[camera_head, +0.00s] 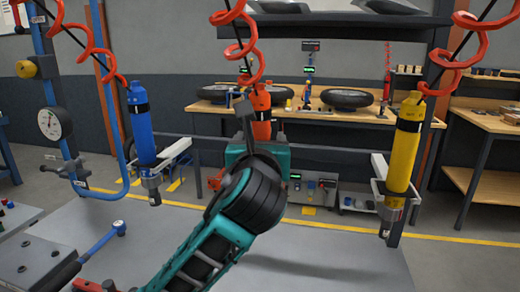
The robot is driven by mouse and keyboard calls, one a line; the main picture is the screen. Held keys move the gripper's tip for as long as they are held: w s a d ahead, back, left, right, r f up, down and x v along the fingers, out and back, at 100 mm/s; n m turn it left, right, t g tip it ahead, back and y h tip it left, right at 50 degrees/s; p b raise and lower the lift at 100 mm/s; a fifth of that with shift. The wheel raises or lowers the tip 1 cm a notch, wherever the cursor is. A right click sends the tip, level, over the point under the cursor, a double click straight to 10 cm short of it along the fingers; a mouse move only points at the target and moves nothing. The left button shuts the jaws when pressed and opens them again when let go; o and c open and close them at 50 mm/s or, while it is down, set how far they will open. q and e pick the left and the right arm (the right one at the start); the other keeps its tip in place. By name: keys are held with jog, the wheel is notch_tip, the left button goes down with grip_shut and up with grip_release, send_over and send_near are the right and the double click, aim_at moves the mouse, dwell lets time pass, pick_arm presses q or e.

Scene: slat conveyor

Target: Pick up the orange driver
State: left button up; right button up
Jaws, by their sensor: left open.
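The orange driver (262,103) hangs upright from a red coiled cord in the middle of the camera_head view. Its lower part is hidden behind my left arm and wrist. My left gripper (241,101) is open, with its dark fingers pointing up just left of the driver's body in the picture. I cannot tell whether the fingers touch the driver or stand in front of it. My right gripper is not in view.
A blue driver (140,125) hangs at the left and a yellow driver (404,145) at the right, each in a pale bracket. A blue pipe frame with a gauge (50,124) stands at the far left. A wooden workbench (330,113) lies behind.

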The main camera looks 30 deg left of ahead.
pick_arm(q)
jog(key=shift+s, duration=0.1)
jog(key=shift+d, duration=0.1)
jog(key=shift+c, duration=0.5)
jog(key=shift+r, duration=0.15)
grip_shut()
